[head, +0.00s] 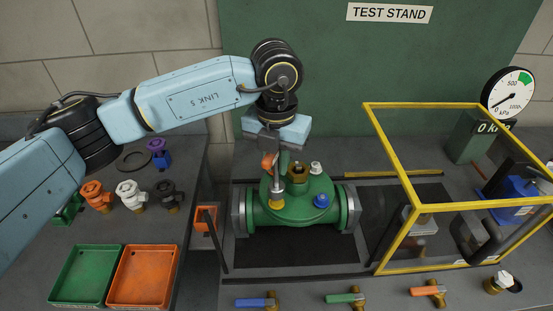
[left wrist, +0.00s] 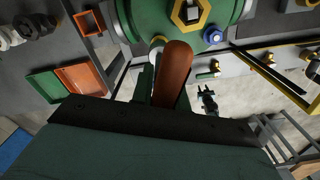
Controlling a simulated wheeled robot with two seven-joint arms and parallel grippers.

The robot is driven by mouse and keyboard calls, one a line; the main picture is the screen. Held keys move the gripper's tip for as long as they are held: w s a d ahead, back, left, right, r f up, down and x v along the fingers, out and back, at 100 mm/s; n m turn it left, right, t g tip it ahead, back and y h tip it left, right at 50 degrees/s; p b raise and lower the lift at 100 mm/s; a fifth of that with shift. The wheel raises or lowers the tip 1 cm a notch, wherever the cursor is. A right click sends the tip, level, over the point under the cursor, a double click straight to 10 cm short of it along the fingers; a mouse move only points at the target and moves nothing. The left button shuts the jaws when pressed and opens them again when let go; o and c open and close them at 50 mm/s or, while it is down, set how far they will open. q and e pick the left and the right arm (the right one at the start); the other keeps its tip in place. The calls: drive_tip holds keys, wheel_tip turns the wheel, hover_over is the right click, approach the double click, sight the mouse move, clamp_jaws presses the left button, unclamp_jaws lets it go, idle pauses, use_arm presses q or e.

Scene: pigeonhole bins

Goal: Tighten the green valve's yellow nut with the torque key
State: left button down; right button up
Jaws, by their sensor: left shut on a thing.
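The green valve (head: 337,213) lies on its side on the bench, with a brass centre piece (head: 297,172) on top. Its yellow nut (head: 277,203) is at the front left of the round cover. My left gripper (head: 281,143) is above the cover, shut on the torque key. The key's grey shaft (head: 277,185) points down, its lower end at the yellow nut; I cannot tell whether it is fully seated. In the left wrist view the key's orange-brown handle (left wrist: 176,70) is between the fingers.
A blue nut (head: 321,201) and a white nut (head: 316,168) are also on the cover. A yellow-framed guard box (head: 420,207) stands close on the right. Green (head: 84,275) and orange (head: 146,277) trays are at left. Small coloured-handle valves line the front.

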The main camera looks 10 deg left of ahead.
sight(277, 185)
use_arm(q)
drive_tip(key=shift+f+b, duration=1.5)
drive_tip(key=shift+f, duration=0.15)
drive_tip(key=c, duration=1.3)
unclamp_jaws()
drive_tip(key=shift+r+p, duration=0.7)
drive_tip(key=shift+r, duration=0.6)
drive_tip(key=shift+f+b, duration=0.15)
drive_tip(key=shift+b, duration=0.25)
drive_tip(key=shift+m, duration=0.3)
